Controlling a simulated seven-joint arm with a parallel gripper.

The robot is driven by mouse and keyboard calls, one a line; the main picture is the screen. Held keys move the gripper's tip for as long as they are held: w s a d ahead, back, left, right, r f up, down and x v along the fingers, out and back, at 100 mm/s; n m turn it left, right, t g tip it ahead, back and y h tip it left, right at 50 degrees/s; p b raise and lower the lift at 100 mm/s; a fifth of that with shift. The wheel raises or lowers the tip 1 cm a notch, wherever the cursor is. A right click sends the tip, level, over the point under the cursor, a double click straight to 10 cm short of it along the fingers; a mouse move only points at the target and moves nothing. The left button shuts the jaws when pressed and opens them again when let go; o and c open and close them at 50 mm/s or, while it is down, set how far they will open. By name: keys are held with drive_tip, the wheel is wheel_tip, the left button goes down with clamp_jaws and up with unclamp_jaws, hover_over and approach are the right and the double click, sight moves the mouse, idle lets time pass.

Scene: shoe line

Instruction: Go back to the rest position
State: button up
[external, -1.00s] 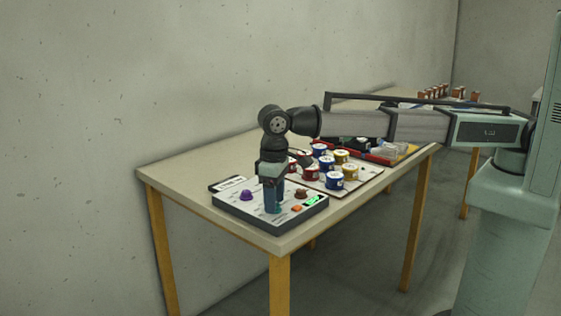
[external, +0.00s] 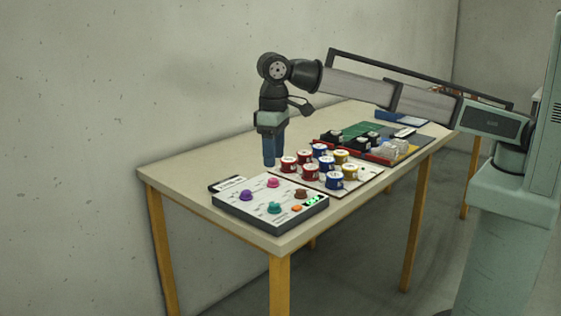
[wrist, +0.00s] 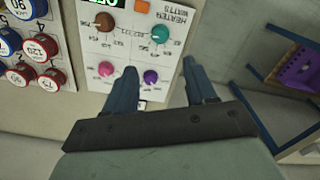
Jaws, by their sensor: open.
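My gripper (external: 270,150) is above the table, over the back edge of a grey control panel (external: 262,216). Its two blue fingers are apart with nothing between them; they also show in the wrist view (wrist: 160,85). The panel carries a purple knob (external: 246,195), a pink knob (external: 272,182), a brown knob (external: 301,194), a teal knob (external: 274,208), an orange button (external: 297,208) and a lit green display.
A board with several red, blue and yellow round cans (external: 335,180) stands right of the panel. Behind it is a red-edged tray (external: 378,159) with black and clear items. The table's (external: 185,178) left end is clear.

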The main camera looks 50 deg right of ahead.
drive_tip(key=shift+r, duration=0.65)
